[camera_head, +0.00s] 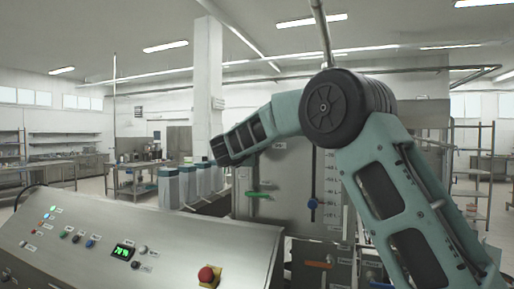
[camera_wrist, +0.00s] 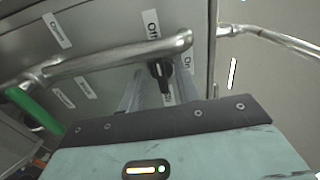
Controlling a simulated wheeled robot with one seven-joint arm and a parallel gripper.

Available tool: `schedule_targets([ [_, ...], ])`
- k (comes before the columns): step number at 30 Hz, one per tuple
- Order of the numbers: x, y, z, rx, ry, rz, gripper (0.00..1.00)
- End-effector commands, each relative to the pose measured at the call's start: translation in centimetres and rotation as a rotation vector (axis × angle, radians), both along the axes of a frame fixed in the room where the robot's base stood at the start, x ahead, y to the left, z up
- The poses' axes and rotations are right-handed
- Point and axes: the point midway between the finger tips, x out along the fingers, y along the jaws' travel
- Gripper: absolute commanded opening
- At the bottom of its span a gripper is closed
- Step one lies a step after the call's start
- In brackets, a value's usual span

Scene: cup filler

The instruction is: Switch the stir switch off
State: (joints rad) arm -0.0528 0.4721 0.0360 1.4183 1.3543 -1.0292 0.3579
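A black rotary switch (camera_wrist: 160,72) sits on a grey metal panel in the wrist view, with small white labels around it, one seeming to read "On". I cannot read a label that names it as the stir switch. My gripper (camera_wrist: 160,93) faces this panel, with its teal body and dark front edge at the bottom. Pale grey finger-like shapes reach towards the switch, but their spacing and any contact are unclear. In the head view my arm's dark wrist end hangs in front of the machine; the fingers and this switch cannot be made out.
A green handle (camera_wrist: 35,110) is at the left.

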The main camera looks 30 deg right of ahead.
Motion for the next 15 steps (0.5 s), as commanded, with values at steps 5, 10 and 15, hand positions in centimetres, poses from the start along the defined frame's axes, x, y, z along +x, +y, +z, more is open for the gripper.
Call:
schedule_targets([
  [5,-0.2,0.2,0.0,0.000,-0.002,-0.001,0.33],
  [10,-1.4,1.9,-0.3,0.001,-0.003,0.003,0.33],
  [15,-3.7,4.8,-0.4,0.002,-0.004,0.004,0.33],
])
